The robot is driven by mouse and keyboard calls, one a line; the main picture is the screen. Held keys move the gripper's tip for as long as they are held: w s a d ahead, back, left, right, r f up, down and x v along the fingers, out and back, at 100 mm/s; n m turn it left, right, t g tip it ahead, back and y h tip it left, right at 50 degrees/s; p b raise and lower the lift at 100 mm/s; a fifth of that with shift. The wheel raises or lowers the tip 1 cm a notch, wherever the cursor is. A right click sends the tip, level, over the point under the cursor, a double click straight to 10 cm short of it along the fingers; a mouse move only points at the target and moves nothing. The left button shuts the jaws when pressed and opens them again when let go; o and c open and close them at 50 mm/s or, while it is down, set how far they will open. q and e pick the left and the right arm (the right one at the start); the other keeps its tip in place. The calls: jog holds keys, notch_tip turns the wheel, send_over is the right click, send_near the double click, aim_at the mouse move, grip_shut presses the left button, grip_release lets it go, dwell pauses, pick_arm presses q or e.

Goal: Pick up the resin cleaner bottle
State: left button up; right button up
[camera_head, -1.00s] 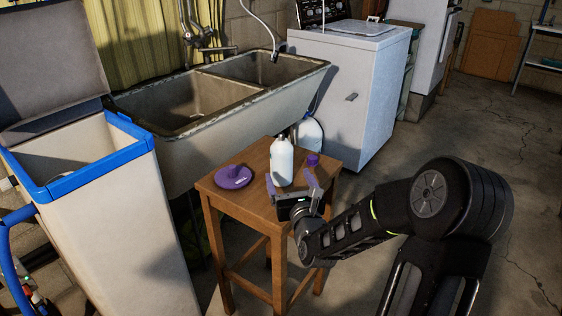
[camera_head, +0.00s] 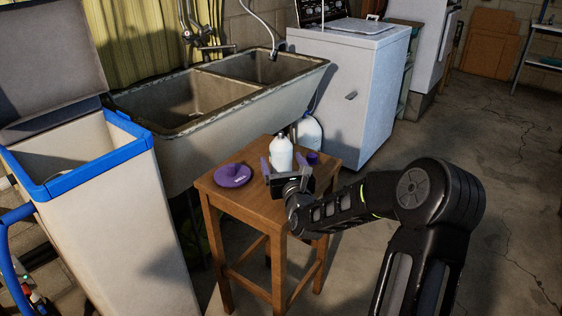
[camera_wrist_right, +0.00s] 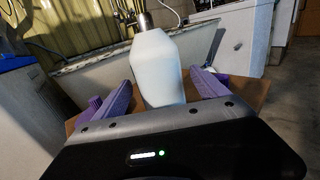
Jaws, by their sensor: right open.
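The white resin cleaner bottle (camera_head: 281,151) stands upright on the small wooden stool (camera_head: 237,200). My right gripper (camera_head: 284,163) is open, with one purple-padded finger on each side of the bottle's lower part. In the right wrist view the bottle (camera_wrist_right: 157,68) rises between the two spread fingers (camera_wrist_right: 160,95), with a gap visible on the right side. The bottle's base is hidden behind the gripper body. My left gripper is not in view.
The open blue-rimmed softener bin (camera_head: 130,150) stands left, the concrete sink (camera_head: 185,150) behind, and a white washer (camera_head: 355,90) behind right. A jug (camera_head: 309,132) stands beyond the stool.

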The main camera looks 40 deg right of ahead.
jog(key=shift+w, duration=0.1)
jog(key=shift+c, duration=0.4)
grip_shut()
jog(key=shift+r, duration=0.15)
dwell(0.9)
